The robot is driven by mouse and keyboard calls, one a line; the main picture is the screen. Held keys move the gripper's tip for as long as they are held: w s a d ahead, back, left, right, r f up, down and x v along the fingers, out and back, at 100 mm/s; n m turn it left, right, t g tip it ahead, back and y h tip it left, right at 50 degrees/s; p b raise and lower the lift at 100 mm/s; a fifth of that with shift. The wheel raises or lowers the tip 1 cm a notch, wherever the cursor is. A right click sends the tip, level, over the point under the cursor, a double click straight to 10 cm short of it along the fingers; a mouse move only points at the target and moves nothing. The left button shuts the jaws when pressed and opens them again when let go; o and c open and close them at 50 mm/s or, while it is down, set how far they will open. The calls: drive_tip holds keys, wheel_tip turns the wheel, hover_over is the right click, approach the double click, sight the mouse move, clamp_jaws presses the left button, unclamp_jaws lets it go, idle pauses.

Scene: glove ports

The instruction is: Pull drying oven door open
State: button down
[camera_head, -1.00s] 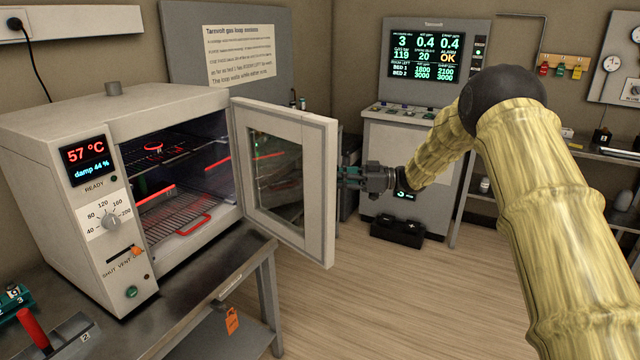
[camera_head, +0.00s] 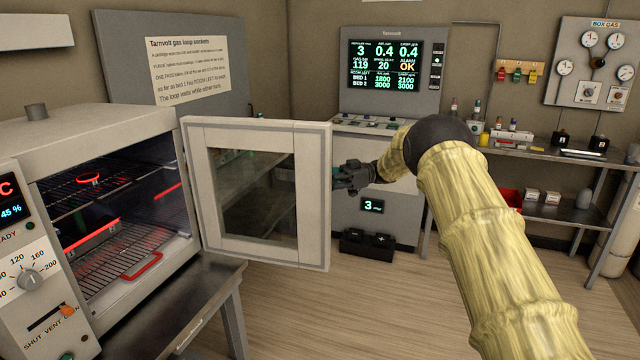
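The drying oven (camera_head: 80,130) stands on the left on a metal table. Its door (camera_head: 315,190), pale with a dark window, stands wide open, swung out to the right with its inner face toward me. My gripper (camera_head: 340,176) is at the free right edge of the door, at about mid-height. Its fingertips are partly hidden by that edge, and no handle shows. I cannot tell whether the fingers touch the door or grip anything. My arm comes in from the lower right.
Wire racks (camera_head: 125,262) with red-handled items show inside the oven. A grey console (camera_head: 385,125) with a screen stands behind my gripper, a black box (camera_head: 368,243) at its foot. A metal shelf unit (camera_head: 560,205) is at the right. The wooden floor (camera_head: 330,310) before the door is clear.

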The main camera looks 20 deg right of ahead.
drive_tip(key=shift+w+a, duration=0.1)
idle(0.3)
drive_tip(key=c, duration=1.4)
unclamp_jaws()
drive_tip(key=shift+a, duration=0.1)
drive_tip(key=d, duration=1.2)
drive_tip(key=shift+w+d, duration=0.3)
